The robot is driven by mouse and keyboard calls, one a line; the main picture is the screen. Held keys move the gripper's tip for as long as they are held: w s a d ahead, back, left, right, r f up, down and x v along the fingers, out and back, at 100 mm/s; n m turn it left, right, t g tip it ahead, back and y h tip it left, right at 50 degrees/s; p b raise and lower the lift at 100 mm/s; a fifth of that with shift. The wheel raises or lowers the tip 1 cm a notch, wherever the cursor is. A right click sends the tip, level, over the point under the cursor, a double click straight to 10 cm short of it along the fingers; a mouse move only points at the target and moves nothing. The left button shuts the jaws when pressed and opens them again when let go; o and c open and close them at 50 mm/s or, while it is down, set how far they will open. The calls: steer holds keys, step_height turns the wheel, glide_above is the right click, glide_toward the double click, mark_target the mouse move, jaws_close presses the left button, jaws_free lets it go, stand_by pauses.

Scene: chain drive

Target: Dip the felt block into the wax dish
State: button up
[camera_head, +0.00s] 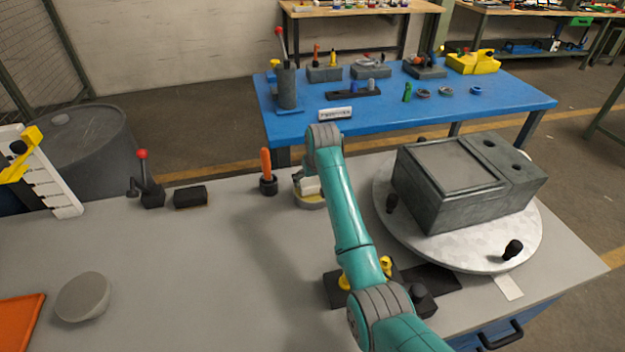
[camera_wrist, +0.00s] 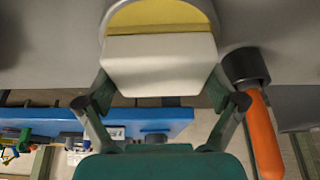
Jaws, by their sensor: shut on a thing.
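My gripper (camera_wrist: 160,88) is shut on the pale felt block (camera_wrist: 158,60), with a finger on each side of it. The wax dish (camera_wrist: 196,8) is round with a grey rim and yellow wax inside, and the block overlaps it in the wrist view. In the head view the felt block (camera_head: 309,187) is at the wax dish (camera_head: 312,204), near the bench's far edge. My arm hides part of the dish and most of the gripper there. I cannot tell whether the block touches the wax.
An orange-handled tool in a black holder (camera_head: 268,178) stands close left of the dish. A grey housing (camera_head: 455,215) on a round turntable (camera_head: 480,256) fills the right. A black block (camera_head: 190,196) and a lever (camera_head: 146,180) stand left. The bench's middle left is clear.

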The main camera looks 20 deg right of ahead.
mark_target(313, 179)
steer(key=shift+r, duration=3.45)
